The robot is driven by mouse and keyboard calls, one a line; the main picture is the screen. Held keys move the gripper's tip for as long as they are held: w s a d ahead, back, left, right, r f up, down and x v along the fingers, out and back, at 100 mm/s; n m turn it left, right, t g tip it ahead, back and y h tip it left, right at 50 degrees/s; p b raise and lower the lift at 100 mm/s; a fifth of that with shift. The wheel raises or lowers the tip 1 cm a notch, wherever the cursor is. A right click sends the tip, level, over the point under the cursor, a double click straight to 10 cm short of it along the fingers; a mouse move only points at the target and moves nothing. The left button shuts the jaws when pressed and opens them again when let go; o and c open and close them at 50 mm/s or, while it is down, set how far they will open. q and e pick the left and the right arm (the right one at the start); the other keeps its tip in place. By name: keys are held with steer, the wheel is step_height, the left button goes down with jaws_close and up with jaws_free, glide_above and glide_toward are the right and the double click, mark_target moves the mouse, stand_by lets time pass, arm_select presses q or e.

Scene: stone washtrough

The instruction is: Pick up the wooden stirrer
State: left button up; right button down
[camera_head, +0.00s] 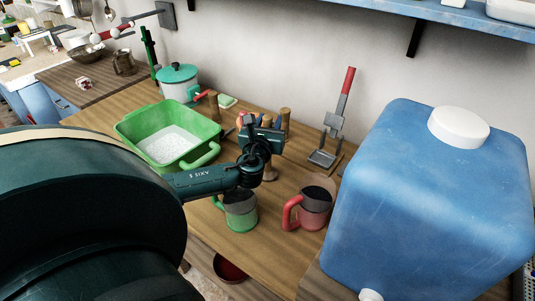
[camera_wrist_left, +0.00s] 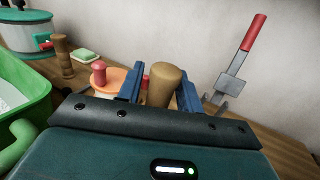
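An upright brown wooden piece, which looks like the wooden stirrer, stands at my left gripper (camera_head: 262,130). Its rounded top (camera_wrist_left: 164,84) shows between the two blue fingers in the left wrist view. In the head view a wooden top (camera_head: 285,117) shows behind the gripper; the rest is largely hidden. The fingers of the left gripper (camera_wrist_left: 160,92) are apart. A narrow gap shows between the left finger and the wood; I cannot tell whether the right finger touches it. My right gripper is not in view.
A green basin (camera_head: 127,130) stands left of the gripper, with a lidded pot (camera_head: 178,84) behind. A green mug (camera_head: 240,212) and a red mug (camera_head: 314,208) stand in front. A large blue container (camera_head: 430,190) fills the right. A red-handled metal tool (camera_head: 346,85) stands near the wall.

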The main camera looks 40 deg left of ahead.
arm_select(q)
steer(key=c, duration=0.5)
jaws_close()
steer(key=shift+r, duration=0.1)
